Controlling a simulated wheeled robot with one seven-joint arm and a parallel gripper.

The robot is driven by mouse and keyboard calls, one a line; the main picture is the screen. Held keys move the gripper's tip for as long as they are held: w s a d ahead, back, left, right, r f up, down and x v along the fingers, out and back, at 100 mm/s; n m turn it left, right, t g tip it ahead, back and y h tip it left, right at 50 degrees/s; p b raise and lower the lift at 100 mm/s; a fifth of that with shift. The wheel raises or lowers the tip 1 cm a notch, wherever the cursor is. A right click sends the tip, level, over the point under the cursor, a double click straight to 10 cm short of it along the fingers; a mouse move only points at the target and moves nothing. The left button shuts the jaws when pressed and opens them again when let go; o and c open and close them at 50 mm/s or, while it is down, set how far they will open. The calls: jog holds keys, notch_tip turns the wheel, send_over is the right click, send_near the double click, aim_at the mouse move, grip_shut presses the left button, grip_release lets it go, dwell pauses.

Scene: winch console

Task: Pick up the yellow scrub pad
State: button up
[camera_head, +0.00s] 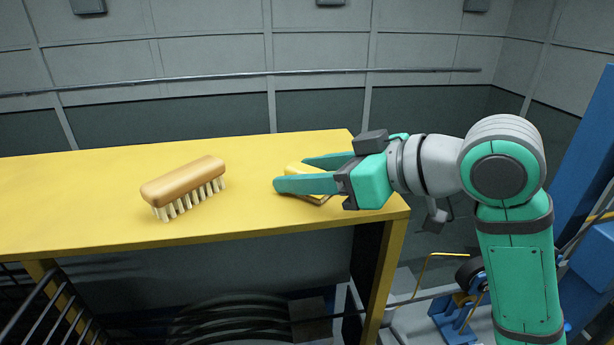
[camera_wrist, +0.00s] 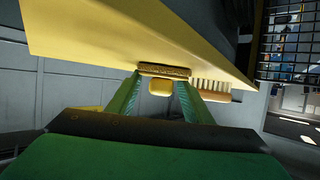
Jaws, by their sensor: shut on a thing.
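The yellow scrub pad (camera_head: 294,168) is at the right end of the yellow bench top, mostly hidden by my fingers in the head view. My gripper (camera_head: 292,175) reaches in from the right, its two green fingers on either side of the pad and shut on it. In the wrist view the pad (camera_wrist: 160,87) shows as a yellow block with a brown, rough strip, between the fingertips of my gripper (camera_wrist: 160,82). I cannot tell whether the pad touches the bench top or is slightly above it.
A wooden scrub brush (camera_head: 184,183) lies bristles down on the yellow bench top (camera_head: 80,190), left of my gripper with a clear gap. The bench's right edge is under my wrist. A grey panelled wall (camera_head: 200,55) stands behind.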

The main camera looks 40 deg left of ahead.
jog(key=shift+d+r, duration=0.1)
jog(key=shift+r, duration=0.6)
jog(key=s+d+r, duration=0.9)
jog(key=d+r, duration=0.1)
jog(key=r, duration=0.1)
jog(key=shift+s+r, duration=0.25)
jog(key=shift+r, duration=0.05)
jog(key=shift+d, duration=0.1)
